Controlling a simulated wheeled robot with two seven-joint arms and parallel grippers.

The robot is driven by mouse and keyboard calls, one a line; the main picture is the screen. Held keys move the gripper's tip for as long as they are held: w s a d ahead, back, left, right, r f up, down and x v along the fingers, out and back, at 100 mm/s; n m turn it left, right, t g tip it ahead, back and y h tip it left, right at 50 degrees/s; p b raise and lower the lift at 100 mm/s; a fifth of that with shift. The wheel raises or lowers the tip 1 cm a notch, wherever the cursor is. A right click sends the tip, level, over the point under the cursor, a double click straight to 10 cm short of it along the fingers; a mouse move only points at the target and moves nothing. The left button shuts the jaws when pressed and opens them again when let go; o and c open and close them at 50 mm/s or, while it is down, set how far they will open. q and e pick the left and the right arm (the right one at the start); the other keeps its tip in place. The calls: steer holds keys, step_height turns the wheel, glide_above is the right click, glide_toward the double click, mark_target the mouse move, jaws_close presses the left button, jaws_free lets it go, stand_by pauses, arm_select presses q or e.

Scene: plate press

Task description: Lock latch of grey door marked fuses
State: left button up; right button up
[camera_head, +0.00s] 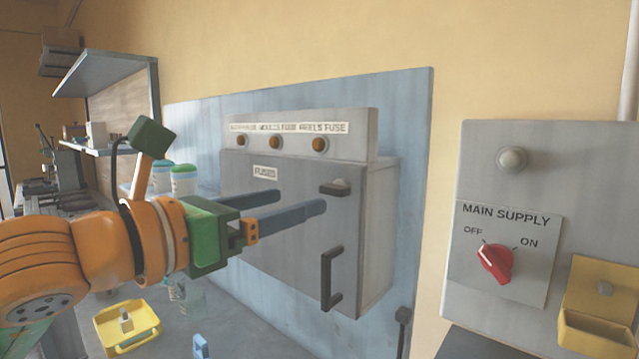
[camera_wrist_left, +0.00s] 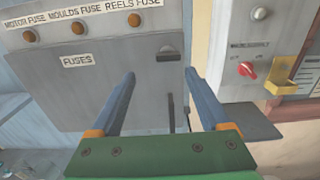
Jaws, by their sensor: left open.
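The grey door (camera_head: 290,235) marked FUSES is on the front of a grey cabinet and looks closed. Its latch (camera_head: 335,188), a small knob with a dark lever lying about level, is near the door's upper right corner. The latch also shows in the left wrist view (camera_wrist_left: 168,54), above and between my fingertips. A dark bar handle (camera_head: 331,279) stands upright below it. My left gripper (camera_head: 301,202) is open and empty, with its two long blue-grey fingers pointing at the door, just below the latch. I cannot tell whether they touch the door. My right gripper is out of view.
An orange-lamped panel (camera_head: 290,142) tops the cabinet. A grey MAIN SUPPLY panel (camera_head: 505,250) with a red switch (camera_head: 495,262) and a yellow holder (camera_head: 597,305) are at right. A yellow tray (camera_head: 127,325) and jars (camera_head: 184,180) are on the bench side at left.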

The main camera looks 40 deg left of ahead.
mark_target(330, 189)
arm_select(q)
steer(key=shift+w+a+r+p, duration=0.1)
steer(key=shift+w+r+p, duration=0.05)
steer(key=shift+w+p, duration=0.4)
steer(key=shift+w+r+p, duration=0.15)
steer(key=shift+w+p, duration=0.2)
steer(key=shift+w, duration=0.35)
steer(key=d+p, duration=0.1)
steer(key=w+d+r+p, duration=0.1)
steer(key=p, duration=0.1)
steer(key=shift+w+d, duration=0.2)
steer(key=shift+d, duration=0.2)
steer(key=shift+w+a+f, duration=0.2)
steer(key=shift+w+f, duration=0.05)
steer(key=shift+w, duration=0.2)
steer(key=shift+w+a+f, duration=0.2)
steer(key=shift+w, duration=0.25)
steer(key=shift+w+a+f, duration=0.1)
steer(key=shift+w+a, duration=0.1)
steer(key=shift+s+d, duration=0.25)
steer(key=shift+s, duration=0.1)
steer(key=c, duration=0.7)
jaws_close()
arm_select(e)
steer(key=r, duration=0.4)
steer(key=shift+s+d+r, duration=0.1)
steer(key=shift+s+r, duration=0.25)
